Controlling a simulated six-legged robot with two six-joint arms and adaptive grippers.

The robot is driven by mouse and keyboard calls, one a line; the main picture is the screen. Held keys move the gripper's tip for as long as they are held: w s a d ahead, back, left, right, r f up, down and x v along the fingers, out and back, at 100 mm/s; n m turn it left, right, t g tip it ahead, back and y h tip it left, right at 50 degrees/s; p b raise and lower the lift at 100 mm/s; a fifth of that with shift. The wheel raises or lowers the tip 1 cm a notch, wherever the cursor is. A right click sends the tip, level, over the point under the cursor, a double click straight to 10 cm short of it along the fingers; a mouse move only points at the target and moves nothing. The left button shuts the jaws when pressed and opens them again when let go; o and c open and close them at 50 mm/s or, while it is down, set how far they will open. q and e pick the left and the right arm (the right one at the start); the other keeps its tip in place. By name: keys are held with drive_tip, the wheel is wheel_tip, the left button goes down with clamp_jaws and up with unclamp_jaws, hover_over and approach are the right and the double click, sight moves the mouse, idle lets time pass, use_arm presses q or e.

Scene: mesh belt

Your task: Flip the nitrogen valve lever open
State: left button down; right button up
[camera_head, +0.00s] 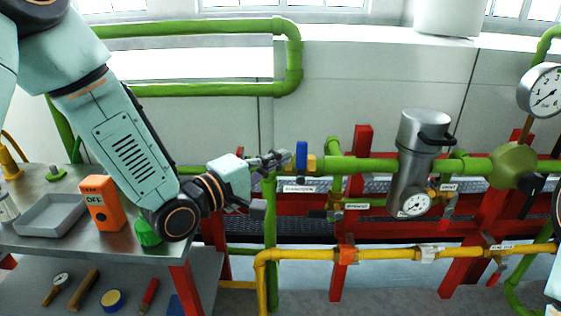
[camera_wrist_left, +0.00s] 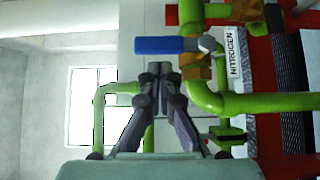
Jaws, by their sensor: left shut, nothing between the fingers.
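The nitrogen valve's blue lever (camera_head: 301,155) stands upright, crosswise to the green pipe, beside a brass valve body (camera_head: 311,163). In the left wrist view the lever (camera_wrist_left: 165,45) lies sideways, just beyond my fingertips, with the brass body (camera_wrist_left: 195,72) and a NITROGEN label (camera_wrist_left: 235,53) next to it. My left gripper (camera_head: 284,157) is shut and empty, its tips pointing at the lever from the left in the head view. It also shows in the left wrist view (camera_wrist_left: 160,70). I cannot tell whether the tips touch the lever. My right gripper is out of view.
A steel filter housing (camera_head: 411,150) and a pressure gauge (camera_head: 541,90) stand to the right on the green pipe. A yellow pipe (camera_head: 380,253) runs below.

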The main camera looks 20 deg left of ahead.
use_arm(q)
drive_tip(key=shift+d, duration=0.4)
drive_tip(key=shift+w, duration=0.1)
drive_tip(key=shift+d+r+p, duration=0.15)
drive_tip(key=shift+r+p, duration=0.05)
drive_tip(key=shift+p, duration=0.45)
drive_tip(key=shift+m+g, duration=0.3)
